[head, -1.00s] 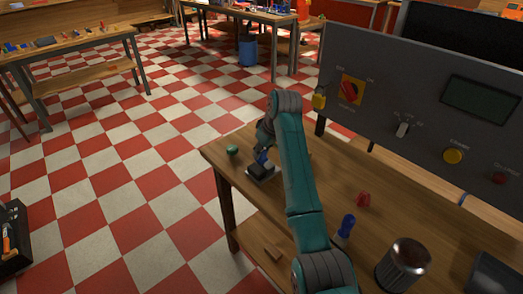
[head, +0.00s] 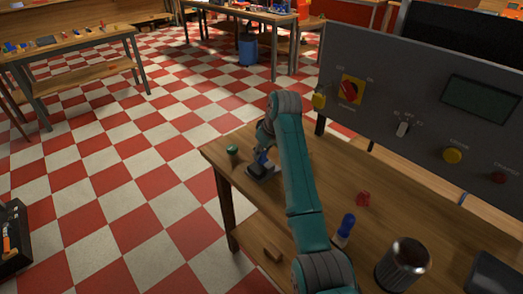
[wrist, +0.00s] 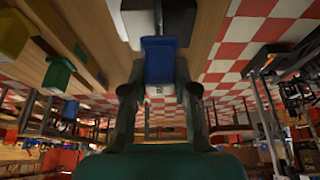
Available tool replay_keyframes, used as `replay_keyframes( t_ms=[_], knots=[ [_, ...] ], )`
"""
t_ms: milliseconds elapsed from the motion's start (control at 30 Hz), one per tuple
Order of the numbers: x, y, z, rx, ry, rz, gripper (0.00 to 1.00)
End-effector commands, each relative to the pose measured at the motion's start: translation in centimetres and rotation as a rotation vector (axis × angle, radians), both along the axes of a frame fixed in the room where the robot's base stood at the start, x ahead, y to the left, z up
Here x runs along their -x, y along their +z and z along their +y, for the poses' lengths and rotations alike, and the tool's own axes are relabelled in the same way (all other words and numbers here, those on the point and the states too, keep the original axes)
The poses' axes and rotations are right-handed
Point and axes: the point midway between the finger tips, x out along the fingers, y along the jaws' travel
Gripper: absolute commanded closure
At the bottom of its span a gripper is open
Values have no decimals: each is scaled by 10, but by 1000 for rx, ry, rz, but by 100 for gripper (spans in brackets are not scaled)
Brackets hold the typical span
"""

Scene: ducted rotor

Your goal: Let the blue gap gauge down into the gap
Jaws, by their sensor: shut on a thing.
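My gripper (wrist: 160,92) is shut on the blue gap gauge (wrist: 160,62), with one finger on each side of it in the wrist view. The gauge also shows as a small blue patch (head: 263,158) below my wrist in the head view. Its far end is at a pale-and-black block (wrist: 138,22), which stands as a dark block (head: 262,170) near the table's left end. The gap and the gauge's tip are hidden, so I cannot tell whether the tip is in the gap or just above it.
A green piece (head: 232,151) stands left of the block. A red knob-like piece (head: 363,199), a blue piece (head: 346,226) and a metal cylinder (head: 403,264) stand nearer on the wooden table (head: 400,212). A grey control panel (head: 425,110) rises along the right side.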

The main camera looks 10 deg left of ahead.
Motion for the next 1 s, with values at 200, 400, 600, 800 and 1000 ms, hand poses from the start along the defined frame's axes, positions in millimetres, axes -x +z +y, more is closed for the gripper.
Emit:
replay_keyframes(
  t_ms=[200, 400, 600, 800, 1000],
  knots=[
    [0, -3, 0, 0, 0, 0, 100],
    [0, -5, 0, 0, 0, 0, 100],
    [0, -8, 0, 0, 0, 0, 100],
    [0, -11, 0, 0, 0, 0, 100],
    [0, -13, 0, 0, 0, 0, 100]
  ],
)
